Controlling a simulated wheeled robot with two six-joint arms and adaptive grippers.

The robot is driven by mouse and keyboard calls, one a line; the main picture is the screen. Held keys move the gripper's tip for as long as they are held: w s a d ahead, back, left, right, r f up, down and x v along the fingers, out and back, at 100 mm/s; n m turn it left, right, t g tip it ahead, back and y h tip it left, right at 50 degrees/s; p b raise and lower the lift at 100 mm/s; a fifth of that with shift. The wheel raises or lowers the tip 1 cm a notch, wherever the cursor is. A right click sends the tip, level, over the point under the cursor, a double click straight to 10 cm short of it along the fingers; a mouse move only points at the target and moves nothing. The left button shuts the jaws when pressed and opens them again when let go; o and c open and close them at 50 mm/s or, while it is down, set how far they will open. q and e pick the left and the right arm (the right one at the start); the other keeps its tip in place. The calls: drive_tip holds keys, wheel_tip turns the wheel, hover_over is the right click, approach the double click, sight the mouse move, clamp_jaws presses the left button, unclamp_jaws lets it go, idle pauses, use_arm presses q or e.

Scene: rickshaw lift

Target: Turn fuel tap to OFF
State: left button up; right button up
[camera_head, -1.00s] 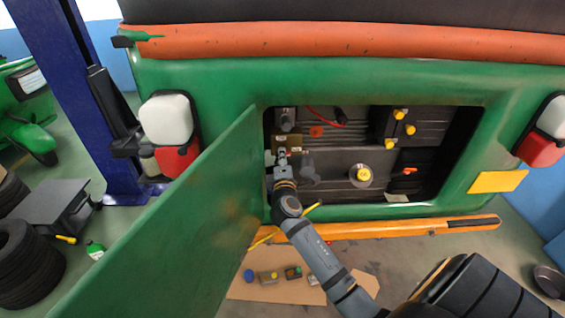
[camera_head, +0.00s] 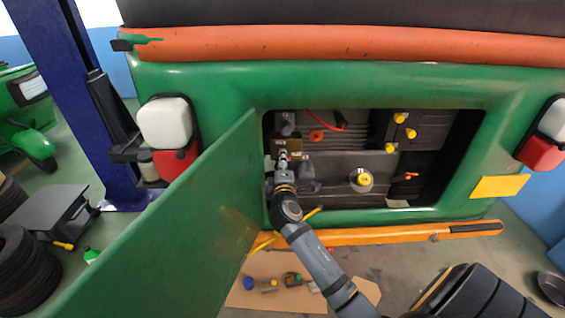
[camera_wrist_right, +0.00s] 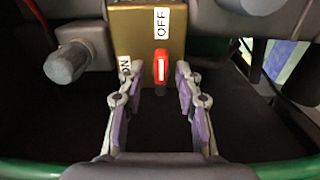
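The fuel tap lever (camera_wrist_right: 161,72) is red with a white stripe and stands upright in the right wrist view. It sits on a brass plate (camera_wrist_right: 146,36) with an OFF label (camera_wrist_right: 162,21) above the lever and an ON label (camera_wrist_right: 124,68) to its left. My right gripper (camera_wrist_right: 158,80) is open, with one finger on each side of the lever and visible gaps to it. In the head view my right gripper (camera_head: 282,158) reaches into the left part of the engine bay, just below the brass plate (camera_head: 291,142). The lever is too small to tell there. My left gripper is out of view.
The open green door (camera_head: 185,225) stands close to the left of my right arm. A grey knob (camera_wrist_right: 68,64) is left of the plate. The bay also holds a yellow cap (camera_head: 364,179) and several yellow knobs. An orange bumper (camera_head: 390,234) runs below the opening.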

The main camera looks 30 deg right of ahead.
drive_tip(key=shift+f, duration=0.1)
drive_tip(key=v, duration=1.2)
drive_tip(key=shift+d, duration=0.1)
